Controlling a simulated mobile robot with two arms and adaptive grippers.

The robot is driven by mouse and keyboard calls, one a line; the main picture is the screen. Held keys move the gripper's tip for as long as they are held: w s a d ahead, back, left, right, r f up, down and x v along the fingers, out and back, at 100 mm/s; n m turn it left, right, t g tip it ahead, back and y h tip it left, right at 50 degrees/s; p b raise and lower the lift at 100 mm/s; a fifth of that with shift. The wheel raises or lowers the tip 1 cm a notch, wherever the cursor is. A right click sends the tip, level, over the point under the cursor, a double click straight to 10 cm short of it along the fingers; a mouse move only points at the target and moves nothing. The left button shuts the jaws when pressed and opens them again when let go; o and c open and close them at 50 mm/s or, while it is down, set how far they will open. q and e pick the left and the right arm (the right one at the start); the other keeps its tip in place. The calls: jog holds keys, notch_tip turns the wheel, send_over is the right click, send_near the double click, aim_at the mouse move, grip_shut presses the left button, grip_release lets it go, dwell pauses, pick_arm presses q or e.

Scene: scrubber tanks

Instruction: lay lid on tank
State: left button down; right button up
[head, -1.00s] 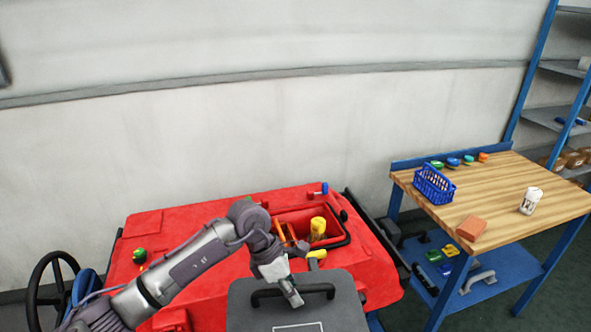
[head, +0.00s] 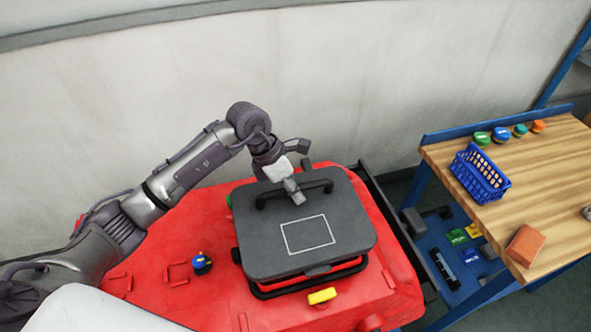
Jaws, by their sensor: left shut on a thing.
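The dark grey lid (head: 345,232), with a pale square outline and a black bar handle, is over the red tank (head: 190,220). My left gripper (head: 293,190) is shut on the lid's handle near its middle. The lid hides the tank's opening and what is in it. A black rim (head: 310,285) shows past the lid's near edge, so the lid looks offset toward the wall or still above the opening; I cannot tell whether it touches. A yellow latch (head: 321,296) sits in front of the rim. My right gripper is out of view.
A blue-black knob (head: 201,264) stands on the red top left of the lid. A wooden-topped workbench (head: 560,190) stands at right, with a blue basket (head: 481,175), an orange block (head: 526,245) and several colored caps. The pale wall (head: 330,80) is close behind.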

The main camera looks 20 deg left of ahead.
aim_at(292, 201)
pick_arm(q)
jog(key=shift+f, duration=0.3)
jog(key=shift+s+d+f+b, duration=0.1)
jog(key=shift+s+f+b, duration=0.15)
jog(key=shift+f+b, duration=0.4)
jog(key=shift+w+f+b, duration=0.1)
jog(key=shift+f+b, duration=0.4)
jog(key=shift+f, duration=0.35)
jog(key=shift+w+f, duration=0.1)
jog(key=shift+f, duration=0.25)
jog(key=shift+f+b, duration=0.25)
jog(key=shift+b, duration=0.05)
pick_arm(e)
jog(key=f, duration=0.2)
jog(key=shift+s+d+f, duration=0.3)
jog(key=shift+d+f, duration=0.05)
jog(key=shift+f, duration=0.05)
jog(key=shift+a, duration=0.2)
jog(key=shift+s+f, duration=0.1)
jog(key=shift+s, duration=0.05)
